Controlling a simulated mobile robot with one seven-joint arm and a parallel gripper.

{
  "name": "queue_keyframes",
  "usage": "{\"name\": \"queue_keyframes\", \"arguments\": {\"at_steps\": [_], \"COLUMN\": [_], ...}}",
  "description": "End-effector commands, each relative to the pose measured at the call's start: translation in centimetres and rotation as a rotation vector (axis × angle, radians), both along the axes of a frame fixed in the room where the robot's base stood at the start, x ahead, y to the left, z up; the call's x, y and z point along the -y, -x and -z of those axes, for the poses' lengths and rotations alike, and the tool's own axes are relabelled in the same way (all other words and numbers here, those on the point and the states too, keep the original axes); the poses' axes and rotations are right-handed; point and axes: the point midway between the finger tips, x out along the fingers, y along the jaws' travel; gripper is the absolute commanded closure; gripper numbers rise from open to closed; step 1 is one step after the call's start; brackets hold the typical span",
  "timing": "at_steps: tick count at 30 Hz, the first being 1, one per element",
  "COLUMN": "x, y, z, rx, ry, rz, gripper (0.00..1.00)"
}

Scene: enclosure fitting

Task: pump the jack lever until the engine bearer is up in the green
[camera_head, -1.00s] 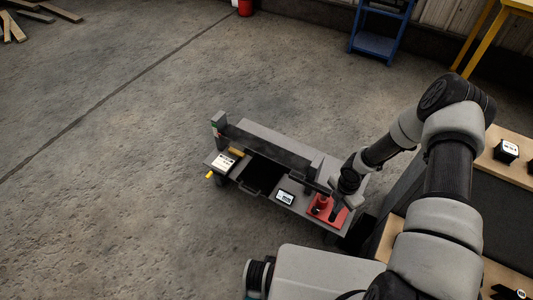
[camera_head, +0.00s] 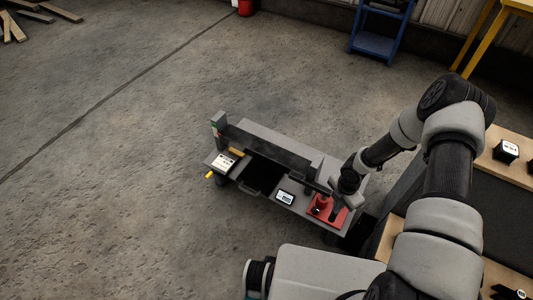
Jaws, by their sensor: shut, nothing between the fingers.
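The red jack (camera_head: 317,211) sits on the right end of a low grey bench. A dark bar, which looks like the jack lever (camera_head: 316,186), runs from near my gripper to the left above the jack. The engine bearer seems to be the long dark beam (camera_head: 268,146) along the bench. A small post (camera_head: 218,122) at its left end has a green mark with red near it; the bearer's level against it is too small to read. My gripper (camera_head: 338,208) is shut and empty, pointing down beside the jack on its right. Whether it touches the lever is unclear.
The grey bench (camera_head: 226,171) carries a small display (camera_head: 285,197), a labelled plate (camera_head: 223,162) and a yellow knob (camera_head: 209,175). A wooden-edged worktable (camera_head: 515,170) stands at the right. The floor left of the bench is clear.

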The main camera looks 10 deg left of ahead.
Motion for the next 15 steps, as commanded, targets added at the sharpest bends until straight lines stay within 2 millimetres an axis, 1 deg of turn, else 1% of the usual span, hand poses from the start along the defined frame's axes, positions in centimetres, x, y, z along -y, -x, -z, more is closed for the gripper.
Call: {"name": "queue_keyframes", "arguments": {"at_steps": [10,15], "x": [-0.1,-0.1], "y": [0.1,0.0], "z": [0.1,1.3], "rx": [-0.001,-0.001], "ry": [-0.002,-0.002], "rz": [0.0,-0.001], "gripper": [1.0,1.0]}}
